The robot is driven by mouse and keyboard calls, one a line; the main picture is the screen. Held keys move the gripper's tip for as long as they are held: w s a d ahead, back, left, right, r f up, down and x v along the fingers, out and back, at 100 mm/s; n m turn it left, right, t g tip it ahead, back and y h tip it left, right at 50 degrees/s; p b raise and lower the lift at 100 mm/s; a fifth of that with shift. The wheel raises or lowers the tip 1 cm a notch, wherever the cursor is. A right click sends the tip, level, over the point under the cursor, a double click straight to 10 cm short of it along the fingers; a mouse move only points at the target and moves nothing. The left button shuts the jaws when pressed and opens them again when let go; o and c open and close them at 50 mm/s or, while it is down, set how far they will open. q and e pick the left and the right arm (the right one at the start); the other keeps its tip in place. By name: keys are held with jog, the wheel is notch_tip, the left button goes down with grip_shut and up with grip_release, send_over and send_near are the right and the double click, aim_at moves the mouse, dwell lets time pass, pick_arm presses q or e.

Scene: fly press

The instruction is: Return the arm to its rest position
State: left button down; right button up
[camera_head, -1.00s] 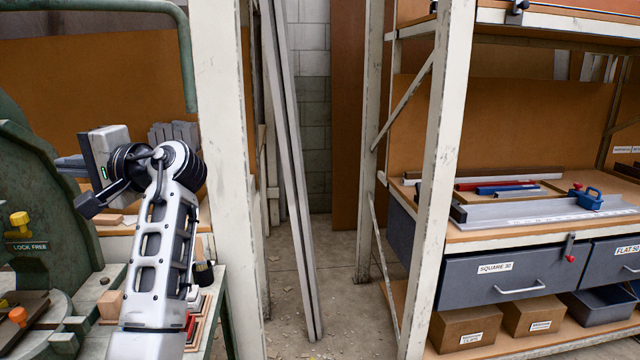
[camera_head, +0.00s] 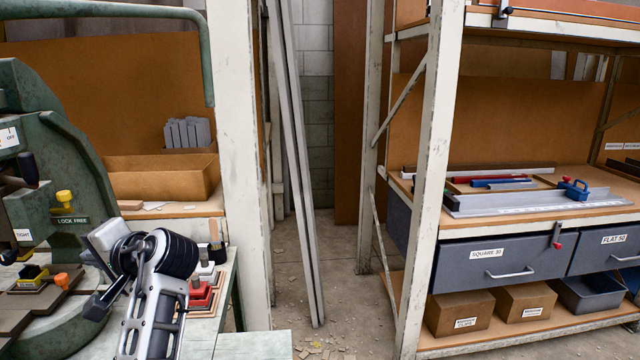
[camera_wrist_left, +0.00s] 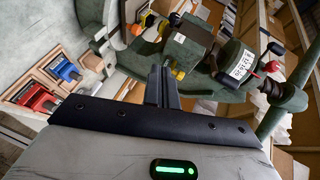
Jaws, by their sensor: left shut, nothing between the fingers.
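My left gripper (camera_head: 89,258) is low at the left of the head view, beside the green press (camera_head: 75,175). Its dark fingers are small there and partly lost against the press. In the left wrist view the two fingers (camera_wrist_left: 162,86) are together with nothing between them. My left arm comes up from the bottom edge, over the front of the green bench. My right gripper is not in view.
The green bench (camera_head: 262,345) carries red and black blocks in trays (camera_head: 200,298), just right of my arm. A white rack post (camera_head: 237,160) stands behind. A shelf with grey drawers (camera_head: 500,262) is at the right.

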pick_arm(q)
jog(key=s+d+f+h, duration=0.3)
jog(key=s+f, duration=0.3)
jog(key=f, duration=0.3)
jog(key=s+d+f+h, duration=0.3)
jog(key=s+f+h, duration=0.15)
jog(key=f, duration=0.55)
jog(key=s+d+f+g+h, duration=0.1)
jog(key=s+d+f+h, duration=0.1)
jog(key=s+d, duration=0.3)
jog(key=s+d+f+h, duration=0.2)
jog(key=s, duration=0.6)
jog(key=s+d+f+g+h, duration=0.1)
jog(key=s+d+f+h, duration=0.1)
jog(key=s+d+h, duration=0.3)
jog(key=w+d+f+t+b, duration=0.2)
jog(key=f+t+b, duration=0.1)
jog(key=f, duration=0.2)
jog(key=w+d+f+t+b, duration=0.3)
jog(key=f+t+b, duration=0.1)
jog(key=f, duration=0.1)
jog(key=shift+w+d+f+h, duration=0.25)
jog(key=shift+f+h, duration=0.15)
jog(key=shift+h, duration=0.05)
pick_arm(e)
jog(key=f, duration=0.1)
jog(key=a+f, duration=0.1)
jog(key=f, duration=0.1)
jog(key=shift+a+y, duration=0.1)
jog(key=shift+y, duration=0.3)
